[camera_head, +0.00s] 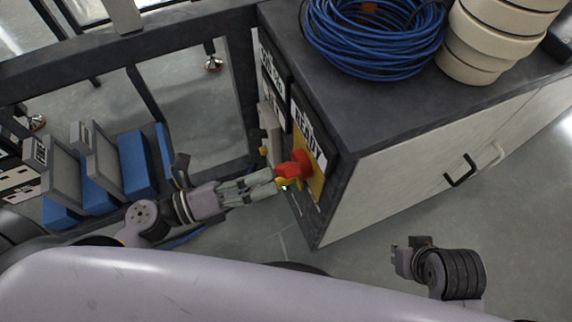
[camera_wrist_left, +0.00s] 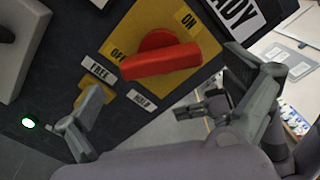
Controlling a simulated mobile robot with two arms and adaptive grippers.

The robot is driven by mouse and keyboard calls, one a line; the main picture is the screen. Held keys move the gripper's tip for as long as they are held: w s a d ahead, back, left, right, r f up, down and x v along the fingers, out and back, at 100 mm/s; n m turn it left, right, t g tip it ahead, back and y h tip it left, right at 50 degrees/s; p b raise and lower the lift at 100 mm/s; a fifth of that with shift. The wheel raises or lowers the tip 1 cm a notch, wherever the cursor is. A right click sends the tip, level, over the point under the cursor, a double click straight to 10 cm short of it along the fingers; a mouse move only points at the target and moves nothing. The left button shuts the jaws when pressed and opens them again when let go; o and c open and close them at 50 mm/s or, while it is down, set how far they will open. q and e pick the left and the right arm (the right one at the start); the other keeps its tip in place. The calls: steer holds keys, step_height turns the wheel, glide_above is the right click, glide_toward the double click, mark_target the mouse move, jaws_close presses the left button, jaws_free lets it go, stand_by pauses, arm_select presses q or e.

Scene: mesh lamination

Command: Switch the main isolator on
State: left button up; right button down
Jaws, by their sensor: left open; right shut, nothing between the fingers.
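The main isolator is a red rotary handle (camera_head: 294,165) on a yellow plate (camera_head: 316,182) on the dark cabinet face. In the left wrist view the red handle (camera_wrist_left: 160,57) lies slantwise, its left end close to the OFF label (camera_wrist_left: 118,53); the ON label (camera_wrist_left: 188,18) is at the plate's upper right. My left gripper (camera_head: 272,182) is open at the handle; in its wrist view its fingers (camera_wrist_left: 165,72) stand either side of it, contact unclear. My right gripper (camera_head: 412,243) is shut and empty, away from the cabinet.
A yellow part (camera_wrist_left: 93,84) between FREE and HOLD labels is partly hidden by a left finger. A green lamp (camera_wrist_left: 28,122) glows nearby. A blue cable coil (camera_head: 375,40) and cream rolls (camera_head: 485,40) lie on the cabinet top (camera_head: 400,98). Blue bins (camera_head: 135,160) stand left.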

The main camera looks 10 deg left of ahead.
mark_target(279, 172)
arm_select(q)
steer(key=shift+x, duration=2.35)
steer(key=c, duration=1.2)
steer(key=shift+o, duration=0.2)
